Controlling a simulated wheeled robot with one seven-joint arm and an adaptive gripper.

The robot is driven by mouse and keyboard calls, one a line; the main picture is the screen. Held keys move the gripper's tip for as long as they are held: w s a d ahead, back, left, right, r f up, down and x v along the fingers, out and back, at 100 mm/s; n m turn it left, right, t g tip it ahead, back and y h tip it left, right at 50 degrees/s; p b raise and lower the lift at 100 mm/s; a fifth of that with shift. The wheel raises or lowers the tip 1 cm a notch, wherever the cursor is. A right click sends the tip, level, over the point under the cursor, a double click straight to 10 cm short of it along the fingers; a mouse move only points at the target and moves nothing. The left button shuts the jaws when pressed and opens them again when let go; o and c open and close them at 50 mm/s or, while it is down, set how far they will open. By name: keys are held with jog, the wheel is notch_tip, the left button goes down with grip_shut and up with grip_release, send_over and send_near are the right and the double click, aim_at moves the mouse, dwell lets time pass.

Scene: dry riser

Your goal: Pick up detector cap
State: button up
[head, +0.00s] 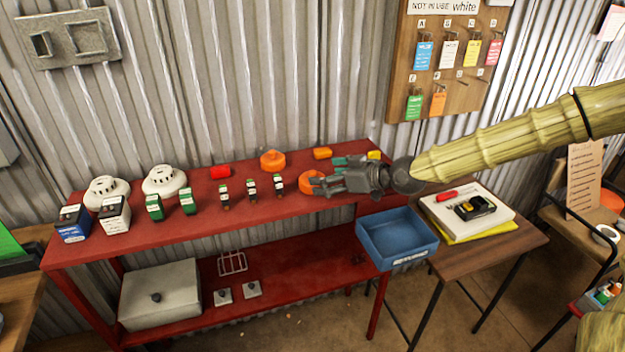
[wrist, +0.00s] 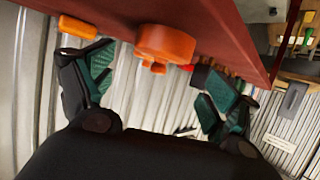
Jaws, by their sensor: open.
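Two round orange caps are on the red upper shelf; I cannot tell which is the detector cap. One cap (head: 272,160) sits towards the wall. The other cap (head: 306,181) lies nearer the shelf front, beside my gripper's fingers and partly hidden by them. My gripper (head: 326,171) is open and empty over the shelf's right part, its teal fingers pointing left. In the wrist view, an orange cap (wrist: 165,43) with a small knob shows between the spread fingers (wrist: 155,85), beyond them. I cannot tell which cap this is.
An orange block (head: 322,153) lies near the wall, a red piece (head: 221,172) further left. Two white detectors (head: 165,180) and several small boxes (head: 187,201) stand to the left. A blue bin (head: 397,238) is at the right front, near a wooden side table (head: 500,250).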

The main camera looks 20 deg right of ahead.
aim_at(305, 186)
jog(key=shift+p+x, duration=0.8)
jog(key=shift+x, duration=2)
jog(key=shift+d+f, duration=0.1)
jog(key=shift+f, duration=0.05)
jog(key=c, duration=0.7)
